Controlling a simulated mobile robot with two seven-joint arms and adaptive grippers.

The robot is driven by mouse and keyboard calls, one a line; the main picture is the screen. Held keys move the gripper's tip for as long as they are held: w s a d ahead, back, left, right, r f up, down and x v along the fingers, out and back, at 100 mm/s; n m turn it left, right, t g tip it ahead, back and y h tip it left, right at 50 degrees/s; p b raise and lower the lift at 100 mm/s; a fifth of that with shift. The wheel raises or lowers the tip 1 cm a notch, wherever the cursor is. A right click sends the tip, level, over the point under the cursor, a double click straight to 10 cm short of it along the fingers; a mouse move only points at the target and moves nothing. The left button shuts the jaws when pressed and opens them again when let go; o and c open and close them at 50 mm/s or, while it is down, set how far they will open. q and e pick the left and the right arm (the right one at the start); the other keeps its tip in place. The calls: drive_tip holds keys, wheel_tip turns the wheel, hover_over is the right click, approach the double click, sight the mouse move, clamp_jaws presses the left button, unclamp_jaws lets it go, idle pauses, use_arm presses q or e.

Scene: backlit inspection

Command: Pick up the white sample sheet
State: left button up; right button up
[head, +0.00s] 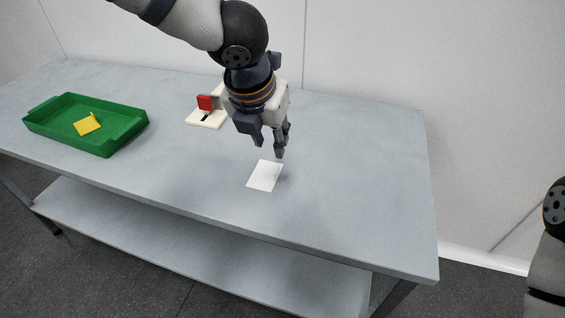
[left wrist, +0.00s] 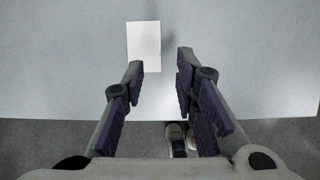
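The white sample sheet (head: 264,176) lies flat on the grey table, toward the table's front edge. It also shows in the left wrist view (left wrist: 144,46), ahead of the fingertips and left of the middle between them. My left gripper (head: 280,150) points down above the table, just behind and above the sheet. In the left wrist view its fingers (left wrist: 160,62) are apart with nothing between them. My right gripper is out of view; only part of my right arm shows at the right edge of the head view.
A green tray (head: 50,127) with a yellow piece (head: 87,124) in it stands at the table's left. A cream base (head: 208,119) with a red block (head: 205,102) stands behind my left gripper, partly hidden by it. The table (head: 370,190) is clear to the right.

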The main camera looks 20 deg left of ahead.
sight(276, 171)
use_arm(q)
drive_tip(key=b+x, duration=0.1)
drive_tip(key=x, duration=0.6)
drive_tip(key=s+b+x, duration=0.1)
drive_tip(key=x, duration=0.3)
drive_tip(key=shift+w+f+b, duration=0.15)
drive_tip(key=shift+f+b, duration=0.2)
drive_tip(key=shift+f, duration=0.05)
drive_tip(key=shift+w+f, duration=0.15)
drive_tip(key=shift+w, duration=0.05)
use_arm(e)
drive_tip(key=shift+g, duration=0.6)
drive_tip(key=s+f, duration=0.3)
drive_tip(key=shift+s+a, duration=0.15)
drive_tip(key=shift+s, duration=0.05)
use_arm(q)
clamp_jaws()
